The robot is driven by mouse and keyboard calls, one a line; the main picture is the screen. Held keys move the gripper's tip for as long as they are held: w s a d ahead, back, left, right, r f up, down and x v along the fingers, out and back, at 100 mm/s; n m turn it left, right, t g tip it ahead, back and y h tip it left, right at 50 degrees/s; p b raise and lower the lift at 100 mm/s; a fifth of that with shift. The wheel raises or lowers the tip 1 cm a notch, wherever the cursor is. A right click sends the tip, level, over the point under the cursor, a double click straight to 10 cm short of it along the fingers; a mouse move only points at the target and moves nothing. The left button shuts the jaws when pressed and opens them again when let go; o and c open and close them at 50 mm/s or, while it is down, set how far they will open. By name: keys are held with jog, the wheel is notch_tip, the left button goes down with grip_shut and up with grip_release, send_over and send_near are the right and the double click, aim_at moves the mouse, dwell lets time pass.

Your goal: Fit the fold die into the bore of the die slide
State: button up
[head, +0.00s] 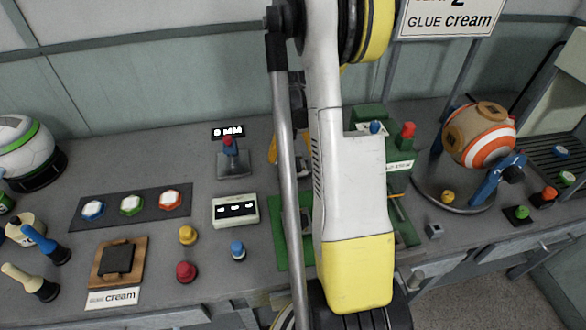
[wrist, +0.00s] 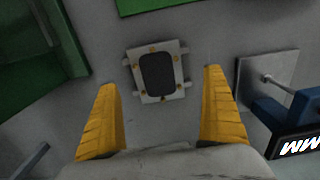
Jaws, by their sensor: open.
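My gripper (wrist: 160,82) is open and empty in the wrist view, its two yellow fingers spread wide. Between and beyond the fingertips lies a small grey frame (wrist: 140,92) with brass screws and a dark, rounded rectangular middle (wrist: 157,72). I cannot tell whether that middle is an opening or a solid insert, nor whether this is the die slide or the fold die. In the head view my arm hides most of the gripper and much of the green press (head: 400,160).
A lever stand (head: 228,165) with a red knob is left of my arm; a metal plate with a rod (wrist: 268,80) shows at wrist-view right. Yellow (head: 188,236), red (head: 187,271) and blue (head: 238,251) knobbed pieces stand in front. A striped ball (head: 480,137) is at right.

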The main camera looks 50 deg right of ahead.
aim_at(293, 165)
jog(key=f+b, duration=0.1)
jog(key=f, duration=0.1)
jog(key=f+b, duration=0.1)
jog(key=f, duration=0.2)
jog(key=shift+d, duration=0.2)
jog(key=shift+r, duration=0.15)
jog(key=c, duration=1.5)
